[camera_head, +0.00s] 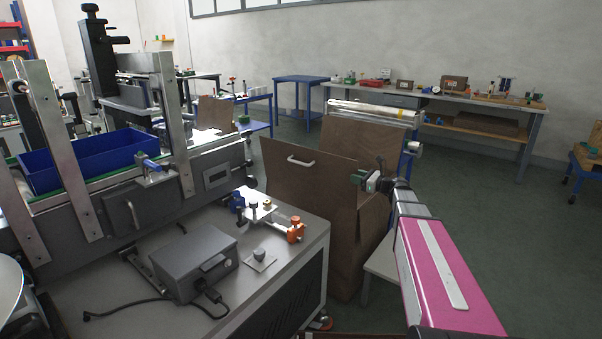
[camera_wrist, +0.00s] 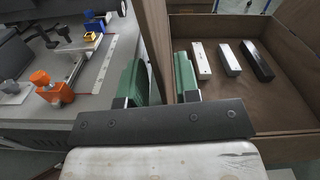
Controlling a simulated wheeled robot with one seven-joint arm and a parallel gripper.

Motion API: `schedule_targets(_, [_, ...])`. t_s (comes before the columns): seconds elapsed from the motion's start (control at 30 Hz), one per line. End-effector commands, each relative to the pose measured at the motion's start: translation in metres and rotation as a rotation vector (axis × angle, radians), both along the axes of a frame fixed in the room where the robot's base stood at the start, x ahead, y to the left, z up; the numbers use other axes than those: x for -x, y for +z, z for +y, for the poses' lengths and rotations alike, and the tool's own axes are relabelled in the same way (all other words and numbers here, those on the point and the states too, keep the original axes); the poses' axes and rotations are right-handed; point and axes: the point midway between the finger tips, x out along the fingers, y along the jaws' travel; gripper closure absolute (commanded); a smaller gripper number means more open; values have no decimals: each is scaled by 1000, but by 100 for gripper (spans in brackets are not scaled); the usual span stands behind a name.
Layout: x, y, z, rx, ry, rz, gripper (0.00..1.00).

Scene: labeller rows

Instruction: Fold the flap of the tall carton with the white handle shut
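The tall brown carton (camera_head: 352,262) stands right of the grey machine bench. Its flap (camera_head: 308,187), with a white handle (camera_head: 300,161), stands raised on the left side. In the wrist view the flap (camera_wrist: 152,30) shows as a brown panel running down between my green fingers. My gripper (camera_head: 369,180) is at the flap's right edge in the head view. In the wrist view my gripper (camera_wrist: 160,82) has its fingers apart, with a gap visible beside the panel. Whether either finger touches it is unclear. The handle is out of the wrist view.
In the wrist view, two pale bars and a black bar (camera_wrist: 257,62) lie inside a brown box interior right of the panel. The bench (camera_head: 285,262) with an orange-knobbed fixture (camera_head: 295,230) stands close on the left. Open floor (camera_head: 500,215) lies to the right.

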Motion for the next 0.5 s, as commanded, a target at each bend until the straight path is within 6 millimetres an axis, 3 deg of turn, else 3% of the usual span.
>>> schedule_targets(0.1, [0, 0, 0, 0, 0, 0, 70])
schedule_targets(0.2, [0, 0, 0, 0, 0, 0, 100])
schedule_targets(0.5, [-6, 0, -4, -16, -1, 25, 100])
